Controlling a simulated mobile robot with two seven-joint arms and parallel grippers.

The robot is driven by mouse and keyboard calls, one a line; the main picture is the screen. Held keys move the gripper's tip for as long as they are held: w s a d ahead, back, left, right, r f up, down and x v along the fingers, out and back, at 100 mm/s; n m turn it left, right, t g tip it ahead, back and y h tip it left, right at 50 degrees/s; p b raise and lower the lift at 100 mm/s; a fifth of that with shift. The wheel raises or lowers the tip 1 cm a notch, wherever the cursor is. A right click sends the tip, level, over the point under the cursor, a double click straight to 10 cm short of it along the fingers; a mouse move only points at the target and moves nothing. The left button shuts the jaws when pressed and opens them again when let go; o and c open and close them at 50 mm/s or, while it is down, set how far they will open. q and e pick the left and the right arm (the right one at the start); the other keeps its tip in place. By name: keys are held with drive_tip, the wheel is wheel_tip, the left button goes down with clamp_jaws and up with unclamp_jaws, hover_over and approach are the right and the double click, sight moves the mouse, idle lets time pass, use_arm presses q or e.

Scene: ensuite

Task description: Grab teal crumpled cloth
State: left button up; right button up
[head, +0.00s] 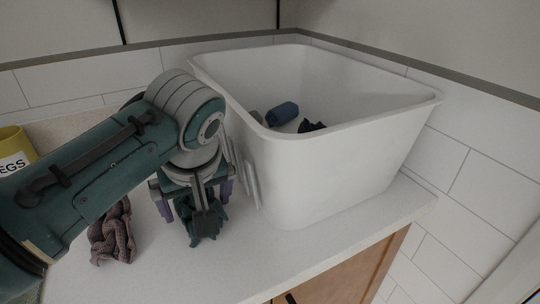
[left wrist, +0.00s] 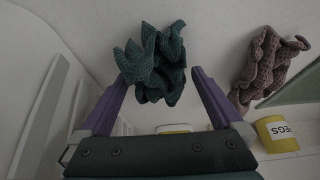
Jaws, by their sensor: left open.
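The teal crumpled cloth (head: 202,222) lies on the pale countertop (head: 340,226), just left of the big white tub. It also shows in the left wrist view (left wrist: 156,65), dark teal and bunched up, ahead of and between the fingertips. My left gripper (head: 196,200) points down over the cloth with its purple fingers apart on either side; in the left wrist view the fingers (left wrist: 158,80) are open and do not visibly press on the cloth. Part of the cloth is hidden behind the gripper in the head view. My right gripper does not show.
A mauve crumpled cloth (head: 112,234) lies left of my gripper. The white tub (head: 320,160) stands close on the right, holding a blue rolled item (head: 283,113) and a dark cloth (head: 311,126). A yellow container (head: 12,150) with a label is at the far left. Tiled walls stand behind.

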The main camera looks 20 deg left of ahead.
use_arm(q)
drive_tip(key=c, duration=1.1)
drive_tip(key=shift+r, duration=0.1)
drive_tip(key=shift+c, duration=0.2)
